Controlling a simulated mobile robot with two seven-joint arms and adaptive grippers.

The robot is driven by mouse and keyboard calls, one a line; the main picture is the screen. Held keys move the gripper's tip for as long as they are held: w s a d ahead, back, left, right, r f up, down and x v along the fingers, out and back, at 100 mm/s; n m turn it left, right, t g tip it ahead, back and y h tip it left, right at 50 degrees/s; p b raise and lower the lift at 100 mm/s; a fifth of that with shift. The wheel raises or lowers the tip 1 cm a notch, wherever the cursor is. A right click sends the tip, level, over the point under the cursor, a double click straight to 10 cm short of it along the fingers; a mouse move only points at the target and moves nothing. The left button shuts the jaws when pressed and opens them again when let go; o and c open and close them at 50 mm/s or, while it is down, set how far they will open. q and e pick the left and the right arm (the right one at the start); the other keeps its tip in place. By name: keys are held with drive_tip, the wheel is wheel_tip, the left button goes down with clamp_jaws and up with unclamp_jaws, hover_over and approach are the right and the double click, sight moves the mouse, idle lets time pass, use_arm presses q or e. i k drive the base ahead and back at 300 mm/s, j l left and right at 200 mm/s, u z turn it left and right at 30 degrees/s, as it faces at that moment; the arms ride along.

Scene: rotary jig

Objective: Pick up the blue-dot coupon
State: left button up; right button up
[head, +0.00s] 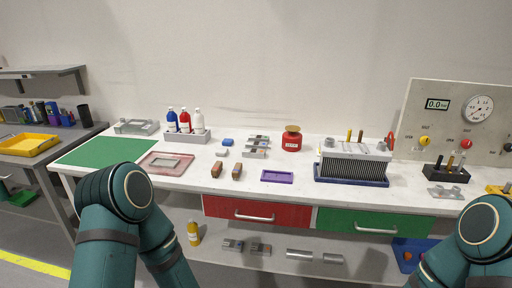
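I cannot make out a blue dot on any piece at this size, so I cannot tell which is the blue-dot coupon. Several small grey metal pieces (256,153) lie near the middle of the white bench, behind the purple tray (277,176). Two brown blocks (216,171) stand nearer the front edge. Both my arms show at the bottom left and bottom right, but neither gripper is in view.
A pinkish tray (151,167) and green mat (83,151) lie at the left. A bottle rack (187,137) and red canister (291,141) stand behind. A finned unit (351,166) and gauge panel (440,96) occupy the right.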

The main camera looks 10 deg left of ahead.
sight(249, 144)
drive_tip(key=j+z, duration=0.15)
drive_tip(key=z, duration=0.3)
drive_tip(key=j+z, duration=0.15)
drive_tip(key=z, duration=0.3)
drive_tip(key=j+z, duration=0.2)
drive_tip(key=z, duration=0.2)
drive_tip(key=j+z, duration=0.2)
drive_tip(key=k+j+z, duration=0.2)
drive_tip(key=j, duration=0.2)
drive_tip(key=j+z, duration=0.2)
drive_tip(key=k+j, duration=0.05)
drive_tip(key=j, duration=0.05)
